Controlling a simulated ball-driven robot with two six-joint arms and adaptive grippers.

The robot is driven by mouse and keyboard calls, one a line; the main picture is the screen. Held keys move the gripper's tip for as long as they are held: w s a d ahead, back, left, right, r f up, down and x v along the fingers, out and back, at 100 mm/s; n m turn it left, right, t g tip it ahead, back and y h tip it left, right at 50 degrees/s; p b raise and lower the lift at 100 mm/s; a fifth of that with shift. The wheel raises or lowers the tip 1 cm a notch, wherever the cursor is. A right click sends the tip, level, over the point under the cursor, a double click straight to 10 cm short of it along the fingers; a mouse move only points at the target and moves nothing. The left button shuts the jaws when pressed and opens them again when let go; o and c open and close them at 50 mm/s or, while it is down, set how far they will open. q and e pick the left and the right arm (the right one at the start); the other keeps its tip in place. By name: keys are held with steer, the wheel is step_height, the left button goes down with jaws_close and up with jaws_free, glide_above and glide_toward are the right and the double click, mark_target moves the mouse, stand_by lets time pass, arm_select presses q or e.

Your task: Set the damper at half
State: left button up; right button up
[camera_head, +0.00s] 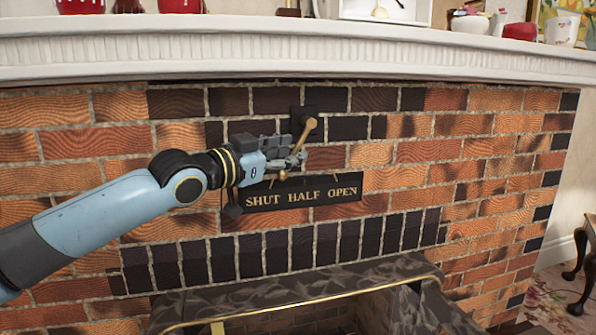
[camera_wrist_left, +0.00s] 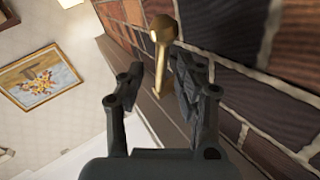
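The brass damper lever (camera_head: 305,133) hangs from a dark mount (camera_head: 322,100) on the brick wall and slants down to the left. Its middle is hidden behind my left gripper. A brass knob (camera_head: 283,175) shows just below the fingers, above the gap between SHUT and HALF on the black label plate (camera_head: 347,211), which reads SHUT HALF OPEN. My left gripper (camera_head: 297,158) is at the lever. In the left wrist view its fingers (camera_wrist_left: 157,88) are apart, with the brass lever (camera_wrist_left: 163,30) between them, nearer the right finger. My right gripper is not in view.
The white mantel (camera_head: 300,52) runs above the lever, with red pots and other ornaments on it. Below is the fireplace opening with a brass-edged dark surround (camera_head: 300,290). The wall right of the lever is clear.

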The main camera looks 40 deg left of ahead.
arm_select(q)
steer(key=shift+w+d+r+b, duration=0.1)
steer(key=shift+w+b, duration=0.1)
steer(key=shift+w, duration=0.3)
steer(key=shift+w+d+b, duration=0.1)
steer(key=shift+w+b, duration=0.05)
steer(key=shift+w, duration=0.35)
steer(key=c, duration=0.6)
jaws_close()
